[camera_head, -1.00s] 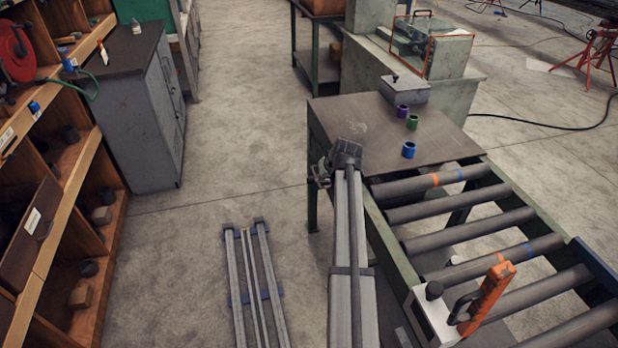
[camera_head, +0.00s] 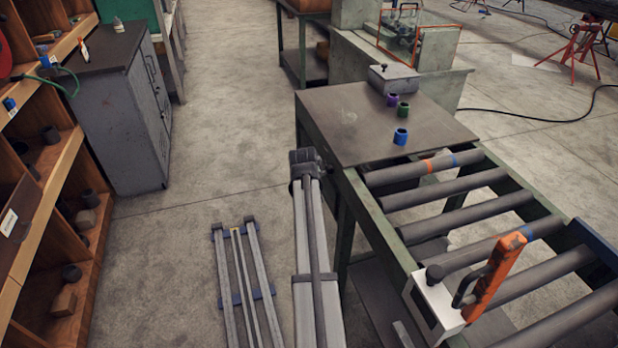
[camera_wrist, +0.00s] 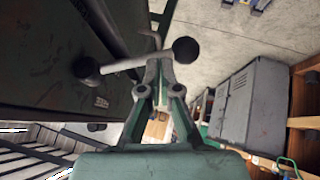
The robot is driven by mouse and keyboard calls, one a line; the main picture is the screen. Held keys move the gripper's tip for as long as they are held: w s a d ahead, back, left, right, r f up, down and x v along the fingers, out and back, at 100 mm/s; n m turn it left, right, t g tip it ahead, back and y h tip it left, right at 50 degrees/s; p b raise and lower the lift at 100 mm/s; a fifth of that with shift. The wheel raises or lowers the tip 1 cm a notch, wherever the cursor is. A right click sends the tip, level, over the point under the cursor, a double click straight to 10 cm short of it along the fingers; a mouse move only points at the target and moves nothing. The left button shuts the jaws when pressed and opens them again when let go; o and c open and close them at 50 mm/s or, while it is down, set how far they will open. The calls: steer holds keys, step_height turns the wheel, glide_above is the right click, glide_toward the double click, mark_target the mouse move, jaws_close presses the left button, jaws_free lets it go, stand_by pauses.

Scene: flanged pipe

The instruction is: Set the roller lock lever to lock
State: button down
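A metal lever (camera_wrist: 124,63) with a round black ball knob (camera_wrist: 186,50) on its right end shows in the wrist view. Its left end meets a black round hub (camera_wrist: 87,68) on the dark green frame. My gripper (camera_wrist: 160,68) has its two fingertips close together at the lever, just left of and below the ball knob. They overlap the lever in the picture; I cannot tell whether they pinch it or only press against it. In the head view my arm ends beside the left edge of the roller table, and it hides the lever and fingertips.
The roller conveyor (camera_head: 455,187) joins a flat table (camera_head: 370,120) bearing small coloured rings (camera_head: 401,137). An orange handle (camera_head: 493,278) on a white box stands at its near left side. A grey cabinet (camera_head: 130,120) and wooden shelves (camera_head: 50,190) stand left. Rails (camera_head: 240,280) lie on the floor.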

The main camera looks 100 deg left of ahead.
stand_by(0.6)
steer(key=s+r, duration=0.1)
steer(key=s+r+p, duration=0.1)
steer(key=r, duration=0.1)
steer(key=shift+d+r, duration=0.15)
steer(key=shift+r, duration=0.05)
steer(key=s+d+b+v, duration=0.1)
steer(key=v, duration=0.8)
steer(key=shift+s+d+b, duration=0.2)
steer(key=shift+d+b, duration=0.1)
